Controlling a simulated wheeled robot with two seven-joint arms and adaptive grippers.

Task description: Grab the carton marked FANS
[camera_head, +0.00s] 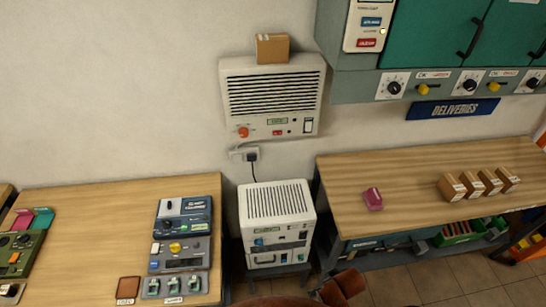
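Several small brown cartons stand in a row on the right wooden table. The leftmost is a carton (452,187), and a carton (508,179) is at the right end. They have pale labels, but the print is too small to read. Another brown carton (272,48) sits on top of the white wall unit (308,85). I cannot tell which carton is marked FANS. Neither of my grippers shows in the head view.
A pink object (373,199) lies on the right table (415,185). A white cabinet (275,203) stands between the tables. The left table (95,215) holds control boxes (182,222). A reddish-brown object (342,287) is at the bottom edge.

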